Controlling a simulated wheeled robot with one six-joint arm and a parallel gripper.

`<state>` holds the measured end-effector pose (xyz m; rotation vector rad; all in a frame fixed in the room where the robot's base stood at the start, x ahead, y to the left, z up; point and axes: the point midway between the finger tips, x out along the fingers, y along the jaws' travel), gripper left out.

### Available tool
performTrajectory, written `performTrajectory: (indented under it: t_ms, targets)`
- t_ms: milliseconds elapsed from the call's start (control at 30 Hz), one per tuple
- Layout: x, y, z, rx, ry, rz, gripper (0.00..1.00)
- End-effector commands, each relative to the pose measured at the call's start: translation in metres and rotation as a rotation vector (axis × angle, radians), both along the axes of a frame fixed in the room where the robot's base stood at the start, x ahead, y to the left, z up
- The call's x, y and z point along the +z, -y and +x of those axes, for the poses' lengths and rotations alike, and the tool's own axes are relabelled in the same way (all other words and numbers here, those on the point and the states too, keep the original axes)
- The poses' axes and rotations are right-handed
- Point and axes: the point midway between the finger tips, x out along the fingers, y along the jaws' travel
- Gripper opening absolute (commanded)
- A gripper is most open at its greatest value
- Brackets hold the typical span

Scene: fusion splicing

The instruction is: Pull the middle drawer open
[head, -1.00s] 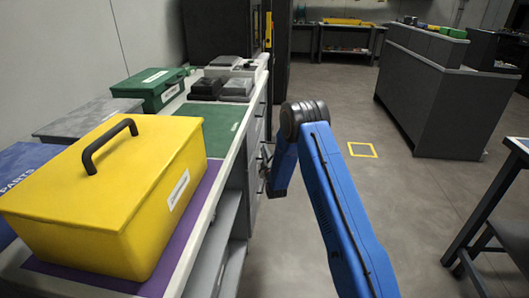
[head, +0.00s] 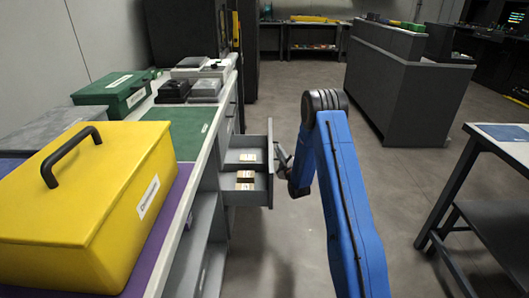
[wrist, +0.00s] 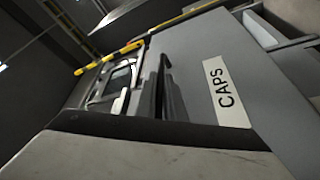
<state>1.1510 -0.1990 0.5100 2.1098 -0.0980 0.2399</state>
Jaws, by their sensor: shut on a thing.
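The grey drawer (head: 247,198) stands pulled out to the right from the counter, with small labelled boxes (head: 245,181) inside. My gripper (head: 281,156) is at the outer face of the drawer, shut on its handle, which is mostly hidden in the head view. In the wrist view the grey drawer front (wrist: 195,75) carries a white "CAPS" label (wrist: 226,92). A dark upright handle (wrist: 166,90) shows left of the label. The head view does not show clearly where this drawer ranks among the others.
A yellow case (head: 85,205) sits on a purple mat on the counter. A green mat (head: 187,128), a green case (head: 112,95) and dark devices (head: 190,90) lie farther back. A table (head: 500,150) stands at right. The floor (head: 370,165) between is clear.

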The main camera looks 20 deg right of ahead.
Motion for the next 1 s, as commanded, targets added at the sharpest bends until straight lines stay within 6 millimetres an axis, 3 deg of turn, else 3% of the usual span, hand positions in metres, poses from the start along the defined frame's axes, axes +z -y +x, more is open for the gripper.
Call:
performTrajectory:
  t_ms: [133, 400, 933, 967, 1000]
  targets:
    - [-0.001, 0.031, -0.011, -0.003, -0.003, 0.000, 0.00]
    - [-0.001, 0.060, -0.020, 0.000, -0.002, 0.001, 0.00]
    - [-0.001, 0.068, -0.023, 0.001, -0.003, 0.001, 0.00]
    - [-0.002, 0.068, -0.023, 0.001, -0.003, 0.001, 0.14]
    - [-0.001, 0.068, -0.023, 0.001, -0.003, 0.000, 0.17]
